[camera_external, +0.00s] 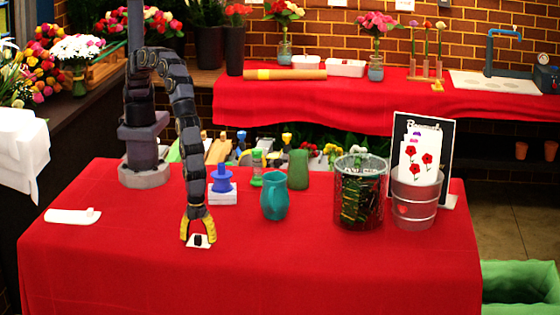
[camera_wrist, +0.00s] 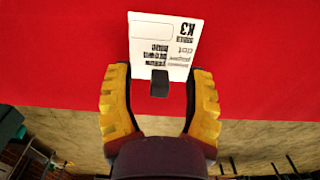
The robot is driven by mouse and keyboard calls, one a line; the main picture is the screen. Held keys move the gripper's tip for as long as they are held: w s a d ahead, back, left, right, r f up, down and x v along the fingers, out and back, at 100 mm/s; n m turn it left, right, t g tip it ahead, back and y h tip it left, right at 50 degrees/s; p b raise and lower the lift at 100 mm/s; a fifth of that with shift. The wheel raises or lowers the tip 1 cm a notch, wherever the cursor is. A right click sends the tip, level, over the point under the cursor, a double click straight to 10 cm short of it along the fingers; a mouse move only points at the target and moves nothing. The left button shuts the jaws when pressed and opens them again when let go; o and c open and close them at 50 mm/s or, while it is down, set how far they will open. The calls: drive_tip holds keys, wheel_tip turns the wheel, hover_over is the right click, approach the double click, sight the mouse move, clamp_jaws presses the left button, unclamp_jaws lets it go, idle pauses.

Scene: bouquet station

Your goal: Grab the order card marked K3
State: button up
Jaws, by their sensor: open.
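The order card marked K3 (camera_wrist: 165,40) lies on the red cloth, white with dark print, at the top middle of the wrist view. A small black block (camera_wrist: 160,83) sits at its near edge. My gripper (camera_wrist: 160,95) is open, its yellow and black fingers spread on either side of the block, with nothing held. In the external view my gripper (camera_external: 198,236) points down close over the card (camera_external: 200,241) near the table's front edge. I cannot tell whether the fingers touch the card or cloth.
Behind the card stand a blue spool (camera_external: 221,180) on a white block, a teal vase (camera_external: 275,196) and a green vase (camera_external: 298,169). The table front is clear.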

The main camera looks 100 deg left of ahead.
clamp_jaws()
drive_tip(key=shift+r, duration=0.1)
idle(0.3)
